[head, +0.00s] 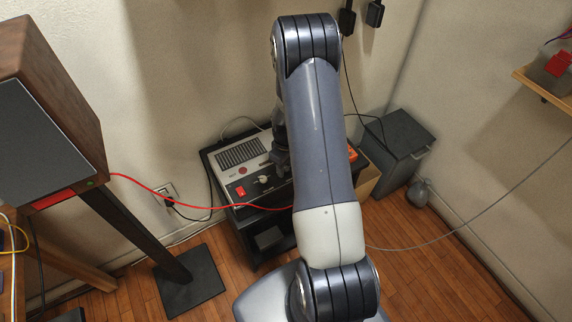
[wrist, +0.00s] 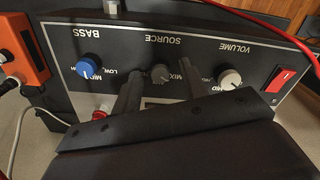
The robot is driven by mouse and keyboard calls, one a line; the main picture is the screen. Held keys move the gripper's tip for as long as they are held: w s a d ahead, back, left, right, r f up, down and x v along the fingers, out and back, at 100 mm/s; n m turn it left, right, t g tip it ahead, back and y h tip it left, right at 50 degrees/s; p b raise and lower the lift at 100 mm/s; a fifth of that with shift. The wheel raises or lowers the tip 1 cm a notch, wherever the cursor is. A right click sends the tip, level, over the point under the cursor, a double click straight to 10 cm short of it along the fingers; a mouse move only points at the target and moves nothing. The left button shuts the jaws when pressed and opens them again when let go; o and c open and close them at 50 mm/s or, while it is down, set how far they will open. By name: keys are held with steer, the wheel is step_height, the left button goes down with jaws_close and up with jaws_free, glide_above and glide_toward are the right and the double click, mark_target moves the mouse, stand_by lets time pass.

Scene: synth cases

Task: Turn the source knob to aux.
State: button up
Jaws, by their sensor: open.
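The dark grey source knob (wrist: 160,74) sits mid-panel under the upside-down word SOURCE in the wrist view. A label beside it looks like MIX; the aux mark cannot be made out. My gripper (wrist: 159,80) is open, with one dark finger on each side of the knob in the picture. I cannot tell whether either finger touches it. The knob's pointer direction is unclear. In the head view, the panel belongs to a grey box (head: 222,163) on a dark stand, and my gripper (head: 281,164) is over its right part, partly hidden by my arm.
A blue bass knob (wrist: 90,66) and a pale volume knob (wrist: 229,78) flank the source knob. A red switch (wrist: 285,79) is at the right. A red cable (head: 160,193) runs across the box's front. An orange device (wrist: 22,55) is at the left.

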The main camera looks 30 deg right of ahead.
steer(key=shift+f, duration=0.1)
jaws_close()
stand_by(0.4)
steer(key=shift+m+b, duration=0.3)
steer(key=shift+b, duration=0.05)
steer(key=shift+f+m+b, duration=0.1)
steer(key=shift+m+b, duration=0.4)
steer(key=shift+m, duration=0.1)
steer(key=m+b, duration=0.2)
steer(key=m, duration=0.1)
steer(key=m+b, duration=0.2)
steer(key=m, duration=0.4)
steer(key=shift+m+b, duration=0.4)
